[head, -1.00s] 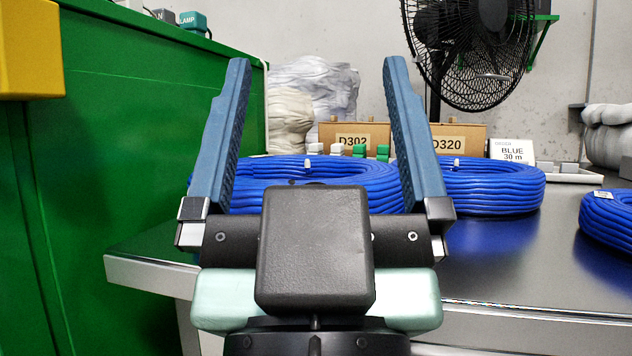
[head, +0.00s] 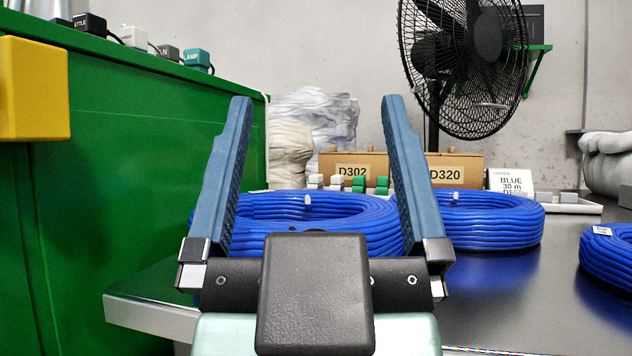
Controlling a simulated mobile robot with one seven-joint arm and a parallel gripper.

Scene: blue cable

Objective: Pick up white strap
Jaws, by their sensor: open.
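A small white strap (head: 308,200) shows on the far side of the blue cable coil (head: 325,212) that lies on the dark table, straight ahead in the head view. It appears between my gripper's fingers in the picture. Another white strap (head: 456,196) shows on a second blue coil (head: 490,225) to the right. My gripper (head: 315,105) is open and empty, with its two blue fingers spread wide. Its body hides the near part of the first coil. I cannot tell how far the fingertips are from the strap.
A green cabinet (head: 130,170) stands close on the left, with labelled plugs on top. Behind the coils are a cardboard box (head: 400,165), a white label card (head: 511,183) and a black fan (head: 465,60). A third coil (head: 612,258) lies at right. Dark table (head: 510,300) is bare at front right.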

